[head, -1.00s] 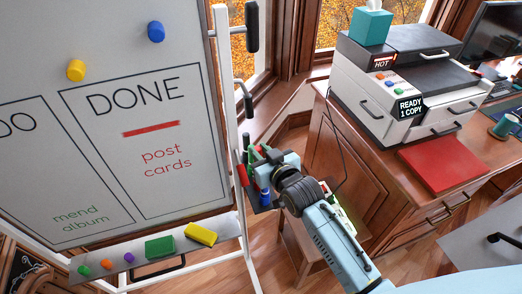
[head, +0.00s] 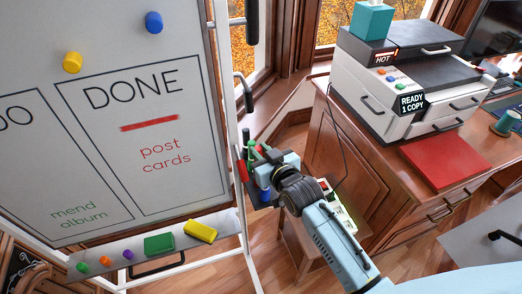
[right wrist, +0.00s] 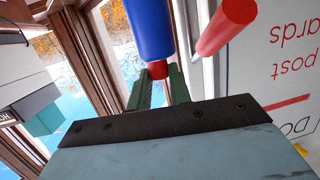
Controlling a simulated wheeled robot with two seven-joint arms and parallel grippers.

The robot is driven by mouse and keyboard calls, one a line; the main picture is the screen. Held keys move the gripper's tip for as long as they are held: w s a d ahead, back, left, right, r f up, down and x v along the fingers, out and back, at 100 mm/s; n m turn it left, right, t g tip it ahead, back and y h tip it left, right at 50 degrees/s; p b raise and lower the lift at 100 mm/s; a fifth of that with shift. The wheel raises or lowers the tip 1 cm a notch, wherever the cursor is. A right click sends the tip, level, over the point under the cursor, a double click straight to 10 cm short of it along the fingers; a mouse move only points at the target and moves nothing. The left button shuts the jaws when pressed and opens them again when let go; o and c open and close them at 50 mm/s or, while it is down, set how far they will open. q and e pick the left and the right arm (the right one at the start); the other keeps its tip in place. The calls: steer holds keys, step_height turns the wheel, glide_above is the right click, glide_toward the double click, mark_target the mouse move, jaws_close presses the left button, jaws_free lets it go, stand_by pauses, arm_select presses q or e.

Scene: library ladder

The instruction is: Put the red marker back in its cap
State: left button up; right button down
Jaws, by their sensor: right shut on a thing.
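My right gripper (head: 256,160) is beside the whiteboard's right post, at a small dark holder with coloured cylinders. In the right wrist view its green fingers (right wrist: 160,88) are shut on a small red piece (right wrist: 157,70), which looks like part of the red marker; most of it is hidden. A larger red cylinder (right wrist: 228,25) stands apart to the right, and shows in the head view (head: 242,171) left of the gripper. I cannot tell whether it is the cap. A blue cylinder (right wrist: 150,28) lies just beyond the fingertips. My left gripper is out of view.
The whiteboard (head: 75,150) fills the left, with its tray (head: 215,221) holding a green block (head: 159,243), a yellow block (head: 200,229) and small coloured pieces. A wooden cabinet (head: 355,180) with a printer (head: 405,85) stands right of my arm.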

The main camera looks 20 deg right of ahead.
steer(key=shift+f+b, duration=1)
steer(key=shift+f, duration=0.75)
steer(key=c, duration=1.2)
jaws_free()
steer(key=shift+s+f, duration=0.1)
steer(key=p+v, duration=0.1)
steer(key=v, duration=1.2)
steer(key=shift+r, duration=0.25)
steer(key=shift+s, duration=0.1)
steer(key=s+d+f+g+h, duration=0.1)
steer(key=s+f+g, duration=0.4)
steer(key=f, duration=1.1)
steer(key=s+d+f+g+h, duration=0.15)
steer(key=s+f, duration=0.45)
steer(key=f, duration=0.9)
steer(key=s+d+f+g, duration=0.1)
steer(key=s+f+g, duration=0.1)
steer(key=s+f, duration=0.3)
steer(key=s+d+f+g+b, duration=0.1)
steer(key=s+f+g, duration=0.2)
steer(key=s, duration=0.8)
steer(key=s+d+f+g, duration=0.2)
steer(key=s+f, duration=0.5)
steer(key=s, duration=0.1)
steer(key=shift+s+g+b, duration=0.3)
steer(key=shift+s+g, duration=0.05)
